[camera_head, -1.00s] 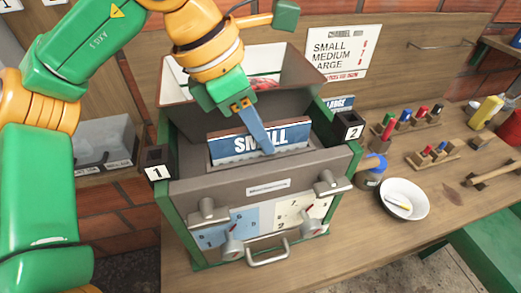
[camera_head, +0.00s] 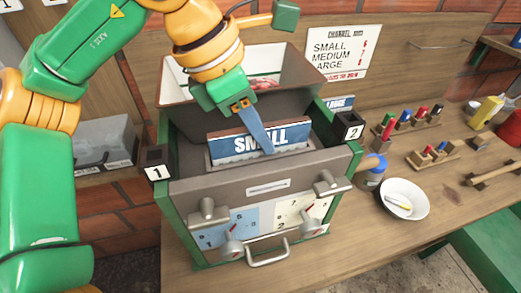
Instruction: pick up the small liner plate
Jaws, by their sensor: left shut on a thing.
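The small liner plate (camera_head: 232,148) is a blue board with a white band, lettered SMALL. It stands upright in the slot on top of the grey and green machine (camera_head: 185,192). My left gripper (camera_head: 266,148) reaches down from above, its blue finger across the plate's lettering, and is shut on the plate. The finger hides part of the letters, and the far side of the grip is hidden. My right gripper is not in view.
A LARGE plate (camera_head: 340,103) stands behind the machine's right side. Boxes marked 1 (camera_head: 153,165) and 2 (camera_head: 348,127) flank the slot. A white bowl (camera_head: 405,199), a jar (camera_head: 371,172) and coloured pegs (camera_head: 388,128) sit on the bench to the right.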

